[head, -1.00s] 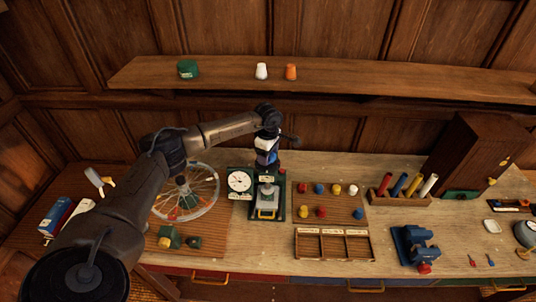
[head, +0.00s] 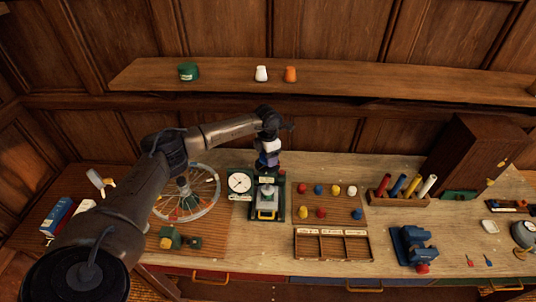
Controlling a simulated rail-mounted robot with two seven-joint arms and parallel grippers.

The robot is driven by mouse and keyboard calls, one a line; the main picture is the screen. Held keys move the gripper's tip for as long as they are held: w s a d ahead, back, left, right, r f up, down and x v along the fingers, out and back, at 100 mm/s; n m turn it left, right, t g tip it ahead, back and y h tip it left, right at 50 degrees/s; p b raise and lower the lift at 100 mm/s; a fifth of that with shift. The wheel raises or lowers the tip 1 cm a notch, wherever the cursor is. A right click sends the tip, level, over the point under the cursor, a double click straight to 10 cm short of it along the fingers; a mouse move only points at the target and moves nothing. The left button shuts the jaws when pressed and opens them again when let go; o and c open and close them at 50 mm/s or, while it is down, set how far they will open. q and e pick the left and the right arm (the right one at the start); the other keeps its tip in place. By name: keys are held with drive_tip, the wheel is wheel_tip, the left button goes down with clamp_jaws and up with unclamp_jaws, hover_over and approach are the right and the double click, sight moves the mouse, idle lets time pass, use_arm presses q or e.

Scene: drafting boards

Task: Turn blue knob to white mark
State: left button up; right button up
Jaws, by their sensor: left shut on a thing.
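My left gripper (head: 268,172) points down over a small dark green device (head: 281,210) on the bench. It is shut at the top of the device. What it grips is hidden beneath the gripper, and I cannot make out a blue knob or a white mark there. Next to the device on the left is a round white dial (head: 239,182) with a dark needle, on a dark green panel. My right gripper is not in view.
A spoked wheel (head: 213,203) stands left of the dial, under my left arm. To the right are a board of coloured pegs (head: 320,212), an empty divided tray (head: 333,260) and a blue vise (head: 407,258). A shelf (head: 350,85) runs above the bench.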

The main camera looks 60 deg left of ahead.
use_arm(q)
drive_tip(key=n+p, duration=0.1)
drive_tip(key=n, duration=0.5)
drive_tip(key=shift+r, duration=0.1)
drive_tip(key=shift+n+p, duration=0.6)
drive_tip(key=shift+n, duration=0.9)
drive_tip(key=o, duration=0.9)
drive_tip(key=shift+o, duration=0.2)
drive_tip(key=shift+r+b, duration=0.85)
drive_tip(key=shift+r, duration=2.85)
